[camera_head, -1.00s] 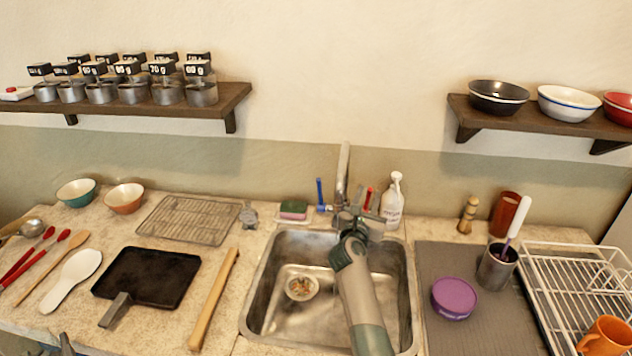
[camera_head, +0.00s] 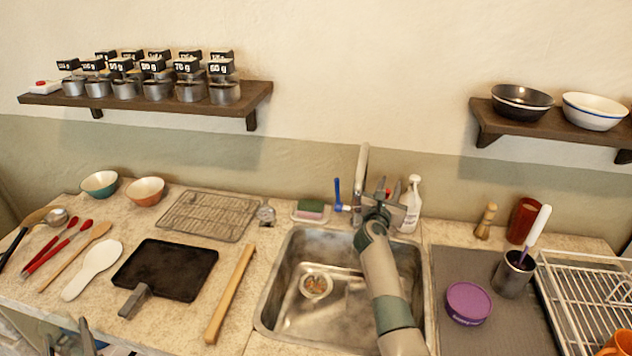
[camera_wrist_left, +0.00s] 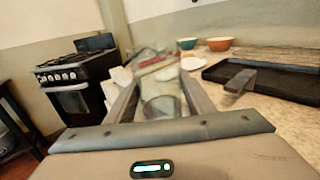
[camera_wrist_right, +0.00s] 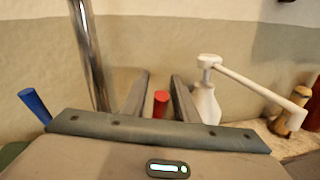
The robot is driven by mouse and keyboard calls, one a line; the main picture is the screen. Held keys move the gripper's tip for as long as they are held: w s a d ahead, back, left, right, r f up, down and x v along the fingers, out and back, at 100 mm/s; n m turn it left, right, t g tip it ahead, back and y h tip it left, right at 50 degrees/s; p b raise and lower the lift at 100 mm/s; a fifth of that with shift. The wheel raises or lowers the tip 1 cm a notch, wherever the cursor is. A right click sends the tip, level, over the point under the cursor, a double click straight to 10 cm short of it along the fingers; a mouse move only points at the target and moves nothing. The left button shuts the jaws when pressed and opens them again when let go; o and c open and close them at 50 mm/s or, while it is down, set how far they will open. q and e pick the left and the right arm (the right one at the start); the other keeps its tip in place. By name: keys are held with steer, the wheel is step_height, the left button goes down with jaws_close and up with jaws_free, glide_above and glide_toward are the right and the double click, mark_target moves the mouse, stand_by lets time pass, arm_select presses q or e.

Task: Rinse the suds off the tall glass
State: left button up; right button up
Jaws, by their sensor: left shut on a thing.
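My left gripper (camera_head: 70,340) is at the bottom left edge of the head view, in front of the counter. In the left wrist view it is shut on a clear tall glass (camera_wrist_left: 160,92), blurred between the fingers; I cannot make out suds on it. My right gripper (camera_head: 384,200) is at the tap behind the sink (camera_head: 268,312). In the right wrist view its fingers are open, with the red tap handle (camera_wrist_right: 160,103) between them and gaps on both sides. The metal spout (camera_wrist_right: 90,50) rises left of them and the blue handle (camera_wrist_right: 34,104) is further left. No running water shows.
A white soap bottle (camera_head: 411,205) stands right of the tap and a sponge (camera_head: 311,206) left of it. A purple tub (camera_head: 468,302) and white rack (camera_head: 575,320) are right.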

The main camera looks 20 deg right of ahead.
mark_target(56, 316)
jaws_close()
arm_select(q)
steer(key=shift+r, duration=0.1)
step_height(56, 316, up, 3)
steer(key=p, duration=0.3)
steer(key=shift+r, duration=0.2)
arm_select(e)
steer(key=shift+w+d+r+g+y, duration=0.2)
steer(key=shift+w+r+g+y, duration=0.05)
steer(key=shift+w+g+y, duration=0.05)
arm_select(q)
steer(key=shift+r+p, duration=0.35)
steer(key=shift+p, duration=0.25)
arm_select(e)
steer(key=shift+w+f, duration=0.1)
steer(key=shift+f, duration=0.05)
arm_select(q)
steer(key=shift+r, duration=0.1)
arm_select(e)
steer(key=shift+d+f, duration=0.1)
steer(key=shift+f, duration=0.1)
